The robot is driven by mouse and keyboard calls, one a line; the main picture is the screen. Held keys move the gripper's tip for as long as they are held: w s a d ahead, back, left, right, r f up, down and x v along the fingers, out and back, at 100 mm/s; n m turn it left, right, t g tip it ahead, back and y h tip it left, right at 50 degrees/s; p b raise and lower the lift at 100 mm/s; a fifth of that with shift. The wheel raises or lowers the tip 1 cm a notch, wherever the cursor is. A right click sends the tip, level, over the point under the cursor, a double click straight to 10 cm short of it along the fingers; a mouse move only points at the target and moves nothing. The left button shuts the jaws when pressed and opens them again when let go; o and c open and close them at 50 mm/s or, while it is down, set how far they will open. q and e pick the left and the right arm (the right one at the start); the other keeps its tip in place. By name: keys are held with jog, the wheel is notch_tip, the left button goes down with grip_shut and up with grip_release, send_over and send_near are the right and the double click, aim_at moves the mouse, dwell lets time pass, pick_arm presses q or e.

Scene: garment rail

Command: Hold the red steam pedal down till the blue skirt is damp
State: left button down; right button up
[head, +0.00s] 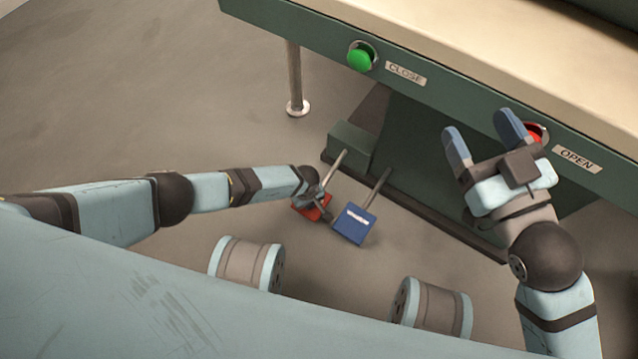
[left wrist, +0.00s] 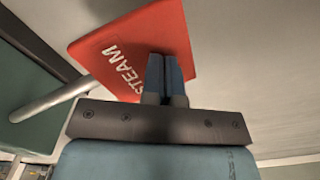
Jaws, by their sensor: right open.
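The red steam pedal (head: 310,211) is low by the floor, on a metal rod from the green machine base. In the left wrist view the pedal (left wrist: 120,50) fills the top and reads STEAM. My left gripper (head: 318,197) is at the pedal, partly covering it in the head view. Its two fingers (left wrist: 165,72) are together with no gap, and their tips lie over the pedal face; I cannot tell how hard they press. My right gripper (head: 481,130) is open and empty, beside the machine's front panel. The blue skirt is not in view.
A blue pedal (head: 352,226) is just right of the red one. The panel has a green CLOSE button (head: 360,57) and a red OPEN button (head: 538,130), the latter partly hidden behind my right gripper. A pale top (head: 480,40) is above. Floor at left is clear.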

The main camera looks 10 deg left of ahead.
pick_arm(q)
jog(key=shift+s, duration=0.1)
jog(key=shift+r, duration=0.2)
notch_tip(320, 180, up, 6)
jog(key=p, duration=0.5)
jog(key=shift+p, duration=0.3)
notch_tip(320, 180, up, 4)
jog(key=p, duration=0.3)
jog(key=shift+f, duration=0.15)
pick_arm(e)
jog(key=s+m, duration=0.1)
jog(key=s+a+r+m, duration=0.1)
jog(key=m, duration=0.1)
jog(key=s+r+m+g+h, duration=0.1)
jog(key=shift+a+r+m, duration=0.1)
jog(key=shift+a+m, duration=0.2)
jog(key=shift+a, duration=0.1)
